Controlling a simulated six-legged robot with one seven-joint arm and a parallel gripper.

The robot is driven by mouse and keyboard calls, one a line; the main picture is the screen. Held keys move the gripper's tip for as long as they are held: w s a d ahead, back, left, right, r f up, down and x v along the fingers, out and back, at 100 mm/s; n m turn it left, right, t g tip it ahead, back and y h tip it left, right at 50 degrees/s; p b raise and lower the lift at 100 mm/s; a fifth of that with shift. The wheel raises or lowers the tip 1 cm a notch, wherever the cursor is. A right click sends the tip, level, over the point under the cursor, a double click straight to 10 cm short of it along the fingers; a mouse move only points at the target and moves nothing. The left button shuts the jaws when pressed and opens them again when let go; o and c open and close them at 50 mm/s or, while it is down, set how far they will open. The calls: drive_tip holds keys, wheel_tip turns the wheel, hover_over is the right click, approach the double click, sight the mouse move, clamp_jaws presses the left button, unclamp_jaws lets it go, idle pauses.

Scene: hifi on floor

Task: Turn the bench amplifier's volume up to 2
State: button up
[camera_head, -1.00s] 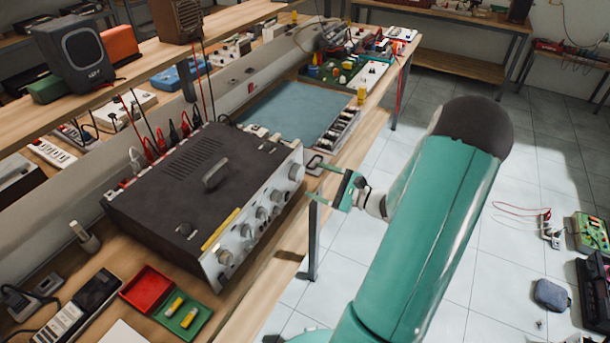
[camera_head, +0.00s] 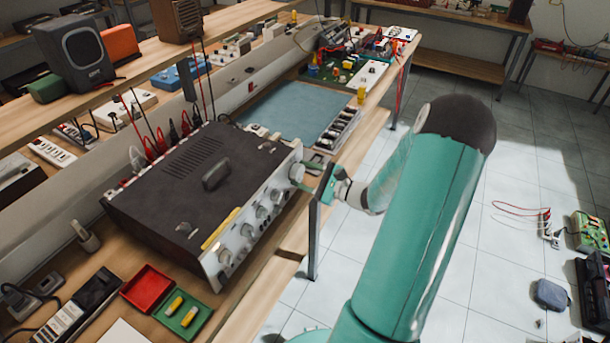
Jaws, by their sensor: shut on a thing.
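The bench amplifier (camera_head: 203,193) is a dark box with a silver front panel, standing on the wooden bench. Its front faces right, with several round knobs (camera_head: 246,230) in a row along it. The volume knob (camera_head: 296,172) is the large one at the panel's far end. My gripper (camera_head: 306,173) is at this knob, with its fingers shut around it. The fingertips partly cover the knob. Its pointer and the scale marks are too small to read.
A blue mat (camera_head: 293,112) and a parts tray (camera_head: 338,130) lie on the bench beyond the amplifier. A red tray (camera_head: 147,288) and a green tray (camera_head: 183,315) lie at the near end.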

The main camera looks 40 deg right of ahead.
drive_tip(key=shift+m, duration=0.3)
drive_tip(key=m, duration=1)
drive_tip(key=shift+d, duration=0.15)
drive_tip(key=m, duration=0.6)
drive_tip(key=shift+f, duration=0.1)
drive_tip(key=m, duration=0.4)
drive_tip(key=shift+d+m, duration=0.1)
drive_tip(key=shift+m, duration=0.3)
drive_tip(key=o, duration=1)
